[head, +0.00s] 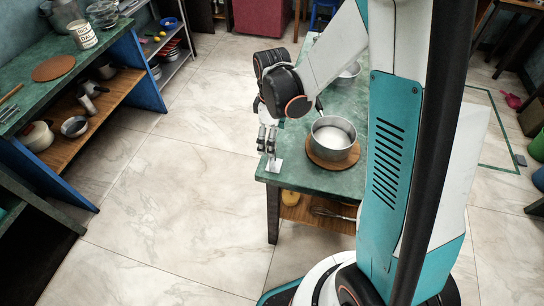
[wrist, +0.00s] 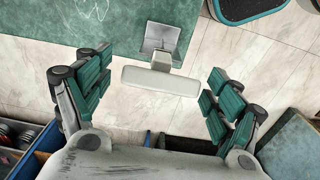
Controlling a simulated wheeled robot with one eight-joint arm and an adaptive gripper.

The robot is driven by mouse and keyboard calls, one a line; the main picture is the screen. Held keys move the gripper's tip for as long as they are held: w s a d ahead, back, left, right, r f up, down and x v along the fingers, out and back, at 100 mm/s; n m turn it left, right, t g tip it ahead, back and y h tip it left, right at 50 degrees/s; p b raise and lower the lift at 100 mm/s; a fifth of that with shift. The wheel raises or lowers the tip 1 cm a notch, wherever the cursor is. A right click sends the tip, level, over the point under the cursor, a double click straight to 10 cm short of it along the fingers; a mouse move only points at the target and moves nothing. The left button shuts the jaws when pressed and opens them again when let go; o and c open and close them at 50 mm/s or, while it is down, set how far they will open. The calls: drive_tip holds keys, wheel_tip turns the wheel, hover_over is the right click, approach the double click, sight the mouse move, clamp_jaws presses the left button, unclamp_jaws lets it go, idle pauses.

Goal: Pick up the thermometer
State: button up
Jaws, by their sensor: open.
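A white T-shaped object with a metal plate, apparently the thermometer (wrist: 160,81), is at the counter's edge in the wrist view. Its plate lies over the green counter and its white bar juts out over the floor. In the head view the thermometer (head: 274,165) is a small pale patch at the near left corner of the counter, partly hidden by my fingers. My gripper (head: 267,141) is just above it, pointing down. In the wrist view my gripper (wrist: 161,72) is open, with its green-padded fingers apart on either side of the white bar, not visibly touching it.
A metal pot (head: 333,138) stands on a round wooden board close to the right of my gripper. The green counter (head: 278,183) has a lower shelf with a yellow item and a utensil. Another shelved counter (head: 103,42) stands at left; the tiled floor between is clear.

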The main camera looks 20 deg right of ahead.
drive_tip(key=shift+f, duration=0.3)
drive_tip(key=c, duration=1.2)
drive_tip(key=shift+o, duration=0.2)
drive_tip(key=shift+r, duration=0.1)
wheel_tip(320, 180, up, 25)
drive_tip(key=p, duration=0.9)
